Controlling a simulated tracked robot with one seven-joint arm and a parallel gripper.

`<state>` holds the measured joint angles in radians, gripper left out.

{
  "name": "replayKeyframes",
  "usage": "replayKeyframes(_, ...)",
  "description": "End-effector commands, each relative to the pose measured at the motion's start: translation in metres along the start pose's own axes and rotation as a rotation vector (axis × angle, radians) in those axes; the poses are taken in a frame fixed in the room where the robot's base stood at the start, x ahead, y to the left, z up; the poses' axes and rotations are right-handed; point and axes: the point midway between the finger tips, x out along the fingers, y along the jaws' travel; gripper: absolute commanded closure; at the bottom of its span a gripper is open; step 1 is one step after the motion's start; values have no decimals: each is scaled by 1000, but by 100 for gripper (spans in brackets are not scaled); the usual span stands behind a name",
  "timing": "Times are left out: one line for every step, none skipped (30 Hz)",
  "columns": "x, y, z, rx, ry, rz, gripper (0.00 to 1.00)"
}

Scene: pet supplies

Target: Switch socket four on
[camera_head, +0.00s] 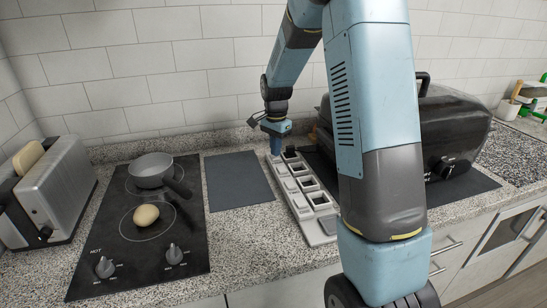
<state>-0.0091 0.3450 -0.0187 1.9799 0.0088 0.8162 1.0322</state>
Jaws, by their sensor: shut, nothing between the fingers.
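A pale grey power strip (303,184) lies on the counter, running from back to front right of centre. It has a row of several dark square sockets, with light switches along their left side. I cannot read any socket numbers or tell which switches are on. My gripper (275,150) is shut and empty, pointing down at the back left end of the strip. It is above or touching the rearmost part; the picture is too small to tell which. My own arm covers part of the area right of the strip.
A dark mat (238,180) lies left of the strip. Further left are a black cooktop (101,236) with a grey pan (150,169) and a potato-like item (146,215), and a toaster (58,187). A large black appliance (455,130) stands close on the right.

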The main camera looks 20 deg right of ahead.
Motion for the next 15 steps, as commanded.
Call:
replayKeyframes(1, 0, 0, 0, 0, 0, 100)
replayKeyframes(1, 0, 0, 0, 0, 0, 100)
replayKeyframes(2, 0, 0, 0, 0, 0, 100)
replayKeyframes(2, 0, 0, 0, 0, 0, 100)
replayKeyframes(2, 0, 0, 0, 0, 0, 100)
replayKeyframes(3, 0, 0, 0, 0, 0, 100)
replayKeyframes(3, 0, 0, 0, 0, 0, 100)
replayKeyframes(4, 0, 0, 0, 0, 0, 100)
replayKeyframes(4, 0, 0, 0, 0, 0, 100)
replayKeyframes(4, 0, 0, 0, 0, 0, 100)
replayKeyframes(5, 0, 0, 0, 0, 0, 100)
replayKeyframes(5, 0, 0, 0, 0, 1, 100)
replayKeyframes(6, 0, 0, 0, 0, 1, 100)
replayKeyframes(6, 0, 0, 0, 0, 1, 100)
replayKeyframes(6, 0, 0, 0, 0, 1, 100)
